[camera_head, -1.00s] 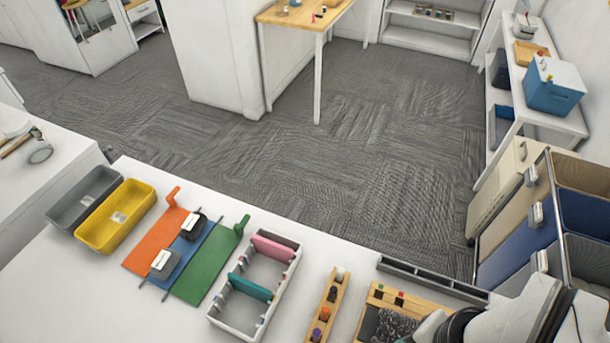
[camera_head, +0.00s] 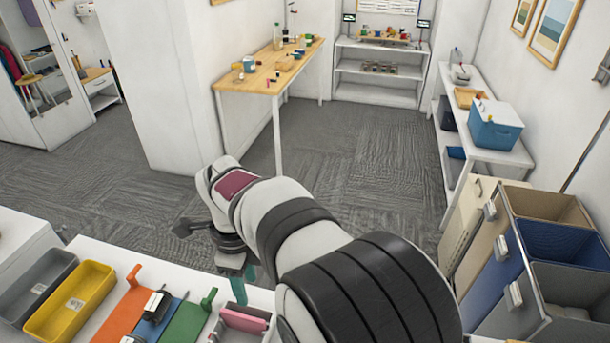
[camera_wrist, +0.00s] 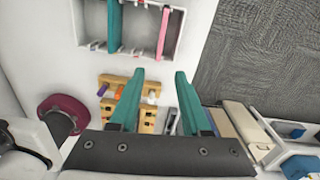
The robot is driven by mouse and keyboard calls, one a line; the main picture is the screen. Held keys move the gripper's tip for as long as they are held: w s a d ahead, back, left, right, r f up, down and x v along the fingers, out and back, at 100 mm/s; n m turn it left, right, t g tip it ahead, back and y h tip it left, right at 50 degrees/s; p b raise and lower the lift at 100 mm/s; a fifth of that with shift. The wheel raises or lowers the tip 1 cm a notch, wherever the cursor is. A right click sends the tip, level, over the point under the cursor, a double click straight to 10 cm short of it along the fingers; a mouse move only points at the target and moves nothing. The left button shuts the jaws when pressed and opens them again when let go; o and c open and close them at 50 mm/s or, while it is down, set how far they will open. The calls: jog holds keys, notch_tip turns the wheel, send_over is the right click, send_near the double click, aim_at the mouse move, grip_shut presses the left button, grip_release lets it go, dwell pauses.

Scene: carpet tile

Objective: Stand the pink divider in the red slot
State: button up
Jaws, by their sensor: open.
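The pink divider (camera_head: 243,319) is in the white divider box (camera_wrist: 77,22), near its far end in the head view. It also shows in the wrist view (camera_wrist: 163,31) near the box's right end. A teal divider (camera_wrist: 114,25) stands across the box to its left. I cannot make out the red slot. My gripper (camera_wrist: 157,75) has teal fingers, spread apart with nothing between them. In the head view my gripper (camera_head: 243,285) is above the table, close to the far end of the box. My arm hides most of the box there.
Grey (camera_head: 37,285) and yellow (camera_head: 68,305) bins and orange (camera_head: 123,314) and green (camera_head: 187,323) panels lie left of the box. Wooden racks (camera_wrist: 147,115) with small items sit beside the box. Divided bins (camera_head: 570,265) stand at right.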

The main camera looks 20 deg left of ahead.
aim_at(247, 331)
jog(key=shift+m, duration=0.5)
jog(key=a+f, duration=0.1)
jog(key=f, duration=1)
jog(key=a+f, duration=0.1)
jog(key=f, duration=0.5)
jog(key=shift+s+a, duration=0.1)
jog(key=shift+a, duration=0.25)
grip_shut()
